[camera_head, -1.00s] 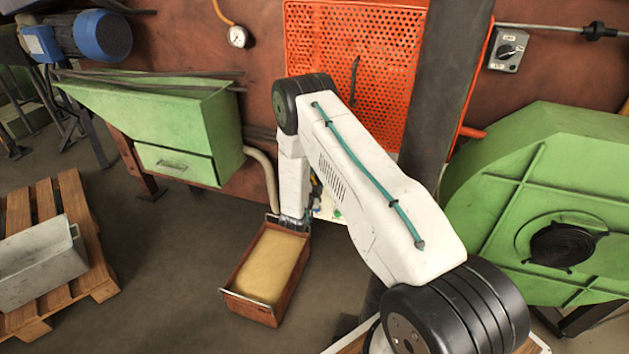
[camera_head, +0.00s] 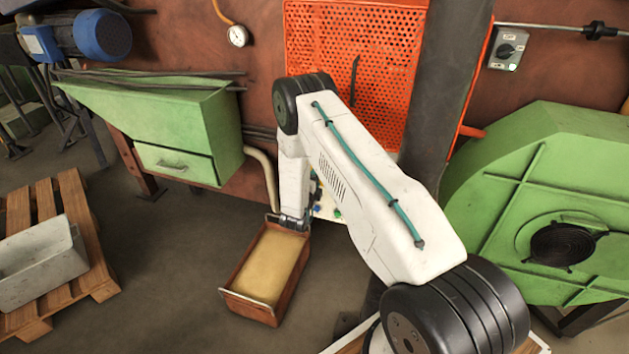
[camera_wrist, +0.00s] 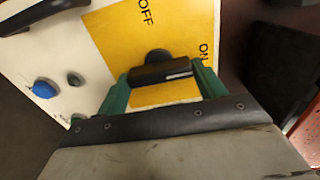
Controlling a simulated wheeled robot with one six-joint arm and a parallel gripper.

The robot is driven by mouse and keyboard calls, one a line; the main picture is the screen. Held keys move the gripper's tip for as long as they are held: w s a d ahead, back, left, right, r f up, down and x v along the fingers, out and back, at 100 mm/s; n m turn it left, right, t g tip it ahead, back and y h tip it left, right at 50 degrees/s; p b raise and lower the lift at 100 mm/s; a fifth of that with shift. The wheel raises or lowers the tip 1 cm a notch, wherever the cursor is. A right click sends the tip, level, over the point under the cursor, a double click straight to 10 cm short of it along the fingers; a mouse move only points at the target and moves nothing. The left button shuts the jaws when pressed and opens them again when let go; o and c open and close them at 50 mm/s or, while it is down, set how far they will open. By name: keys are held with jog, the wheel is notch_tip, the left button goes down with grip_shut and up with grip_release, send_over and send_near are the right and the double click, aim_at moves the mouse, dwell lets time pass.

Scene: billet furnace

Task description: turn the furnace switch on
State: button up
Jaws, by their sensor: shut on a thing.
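The furnace switch is a black rotary knob (camera_wrist: 152,71) on a yellow plate (camera_wrist: 110,35) marked OFF and ON, on a pale control panel (camera_wrist: 35,65). My gripper (camera_wrist: 163,76) has its two green fingers shut on the knob's bar, one at each end. The bar lies nearly level in the wrist view, with its white mark at the right end, towards the ON side. In the head view my gripper (camera_head: 292,222) is low, beside the panel (camera_head: 326,206); my arm hides most of the panel and the knob.
A blue button (camera_wrist: 43,89) and dark buttons sit left of the knob. A rust-brown box of sand-coloured material (camera_head: 268,262) stands on the floor by my gripper. A green blower housing (camera_head: 500,190) is at right, a green bin (camera_head: 150,115) at left.

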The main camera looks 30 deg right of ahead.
jog(key=shift+s+d+f, duration=0.1)
jog(key=shift+d, duration=0.05)
jog(key=o, duration=1)
jog(key=v, duration=0.8)
